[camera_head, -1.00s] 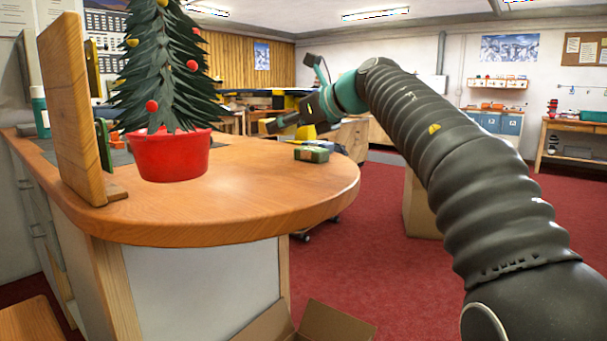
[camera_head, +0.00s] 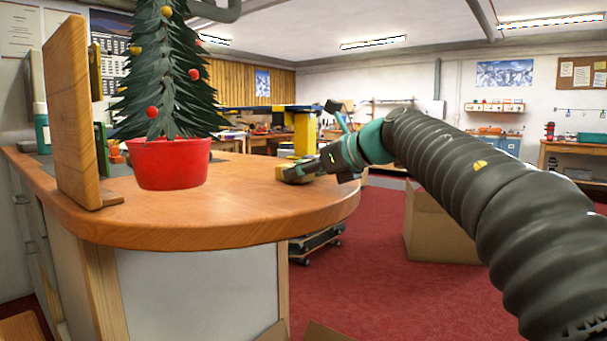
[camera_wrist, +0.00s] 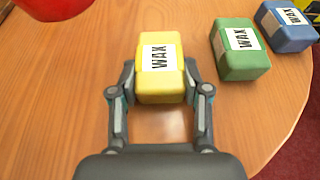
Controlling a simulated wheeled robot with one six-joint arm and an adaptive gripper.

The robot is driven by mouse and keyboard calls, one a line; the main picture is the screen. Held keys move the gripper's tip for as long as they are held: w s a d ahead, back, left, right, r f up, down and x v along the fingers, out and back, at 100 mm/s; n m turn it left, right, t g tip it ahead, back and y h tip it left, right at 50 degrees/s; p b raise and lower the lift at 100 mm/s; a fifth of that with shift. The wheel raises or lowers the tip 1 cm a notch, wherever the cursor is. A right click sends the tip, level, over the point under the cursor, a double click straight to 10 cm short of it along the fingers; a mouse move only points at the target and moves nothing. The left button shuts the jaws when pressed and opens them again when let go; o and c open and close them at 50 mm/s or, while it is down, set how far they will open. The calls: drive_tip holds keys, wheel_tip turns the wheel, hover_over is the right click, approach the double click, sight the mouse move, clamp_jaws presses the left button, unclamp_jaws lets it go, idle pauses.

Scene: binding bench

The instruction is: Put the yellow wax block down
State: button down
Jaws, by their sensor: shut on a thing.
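The yellow wax block (camera_wrist: 160,82) with a white WAX label is between the two fingers of my gripper (camera_wrist: 160,75) in the wrist view. The fingers are shut on its sides. The block is over the wooden counter top (camera_wrist: 70,100); whether it touches the wood I cannot tell.
A blue wax block (camera_wrist: 287,28) lies beyond the green one, near the counter's rounded edge. A red pot (camera_head: 168,163) with a small decorated tree stands at left on the counter, beside an upright wooden board (camera_head: 72,110). Bare wood lies left of the yellow block.

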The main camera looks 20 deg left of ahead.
drive_tip(key=shift+f, duration=0.2)
drive_tip(key=c, duration=0.5)
unclamp_jaws()
drive_tip(key=shift+r, duration=0.1)
drive_tip(key=shift+c, duration=0.2)
drive_tip(key=shift+r, duration=0.25)
drive_tip(key=v, duration=1.2)
drive_tip(key=shift+f+p, duration=0.1)
drive_tip(key=shift+p, duration=0.2)
